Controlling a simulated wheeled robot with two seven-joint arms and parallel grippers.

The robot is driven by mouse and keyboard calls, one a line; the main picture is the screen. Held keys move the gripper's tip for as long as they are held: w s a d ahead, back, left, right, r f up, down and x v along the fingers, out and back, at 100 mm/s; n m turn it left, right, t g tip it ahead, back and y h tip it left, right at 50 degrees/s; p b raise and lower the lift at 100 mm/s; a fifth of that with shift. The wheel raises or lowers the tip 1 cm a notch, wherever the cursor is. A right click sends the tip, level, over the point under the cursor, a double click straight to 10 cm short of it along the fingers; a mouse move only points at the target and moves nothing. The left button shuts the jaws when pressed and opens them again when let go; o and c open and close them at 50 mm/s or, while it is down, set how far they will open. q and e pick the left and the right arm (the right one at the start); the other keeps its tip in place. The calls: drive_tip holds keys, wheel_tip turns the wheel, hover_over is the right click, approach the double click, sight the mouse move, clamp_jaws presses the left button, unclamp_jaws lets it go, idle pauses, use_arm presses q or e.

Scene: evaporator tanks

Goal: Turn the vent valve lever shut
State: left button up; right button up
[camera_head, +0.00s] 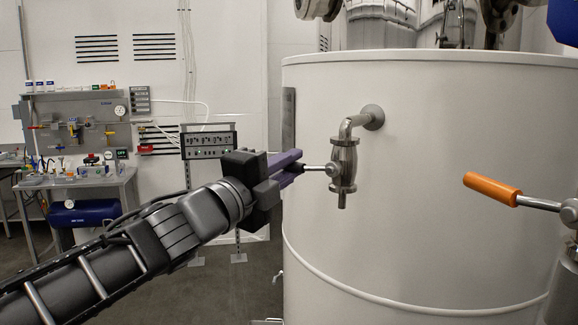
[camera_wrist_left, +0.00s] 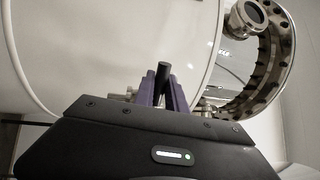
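A steel valve (camera_head: 343,165) hangs from a bent pipe on the white tank. Its lever (camera_head: 318,168) points left, roughly level, and has a dark grip at its end. My left gripper (camera_head: 297,165) has its purple fingers close on both sides of this grip. In the left wrist view the dark lever grip (camera_wrist_left: 163,76) stands between the two purple fingers (camera_wrist_left: 162,95), with little or no gap, so the gripper looks shut on it. My right gripper is in neither view.
The large white tank (camera_head: 430,240) fills the right side. A second lever with an orange handle (camera_head: 492,189) sticks out at the right. A workbench (camera_head: 85,185) and a panel box (camera_head: 208,143) stand at the back left. Open floor lies between.

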use_arm(q)
drive_tip(key=o, duration=0.4)
drive_tip(key=v, duration=0.8)
drive_tip(key=shift+d, duration=0.1)
